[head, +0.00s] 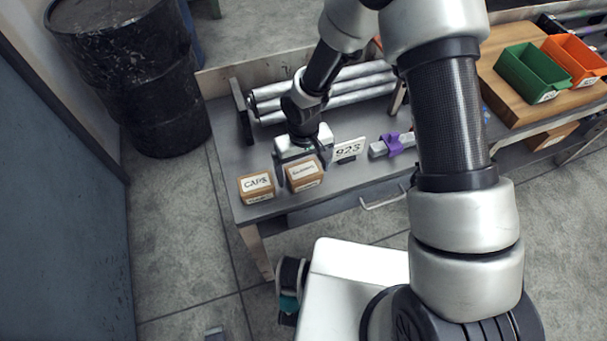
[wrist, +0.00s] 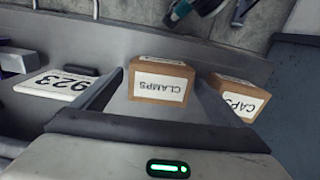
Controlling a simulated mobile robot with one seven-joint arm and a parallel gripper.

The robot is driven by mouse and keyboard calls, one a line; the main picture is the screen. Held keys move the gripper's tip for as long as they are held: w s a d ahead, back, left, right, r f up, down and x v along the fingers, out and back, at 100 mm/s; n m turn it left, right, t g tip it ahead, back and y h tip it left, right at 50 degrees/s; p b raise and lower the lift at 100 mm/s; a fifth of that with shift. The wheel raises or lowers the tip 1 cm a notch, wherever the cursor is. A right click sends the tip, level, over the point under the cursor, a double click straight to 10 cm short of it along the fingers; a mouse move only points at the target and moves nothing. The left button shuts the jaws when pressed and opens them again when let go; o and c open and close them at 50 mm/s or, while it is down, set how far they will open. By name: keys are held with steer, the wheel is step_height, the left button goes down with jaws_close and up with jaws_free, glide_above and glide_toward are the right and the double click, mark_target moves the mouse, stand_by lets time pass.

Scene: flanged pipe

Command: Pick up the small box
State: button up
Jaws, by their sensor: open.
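Two small brown cardboard boxes sit near the front left edge of the grey workbench (head: 240,160). One is labelled CAPS (head: 257,187) and the other CLAMPS (head: 304,174). My gripper (head: 300,181) is open at the CLAMPS box, with one finger on each side of it. In the wrist view the CLAMPS box (wrist: 160,82) lies between the two fingers, near their tips. I cannot tell whether a finger touches it. The CAPS box (wrist: 238,98) is just outside the right-hand finger in that view, with a narrow gap between the boxes.
Several grey pipes (head: 345,88) lie behind. A green bin (head: 532,72) and an orange bin (head: 575,60) stand on a wooden board at right.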

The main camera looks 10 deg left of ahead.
steer(key=c, duration=1.4)
steer(key=shift+o, duration=0.2)
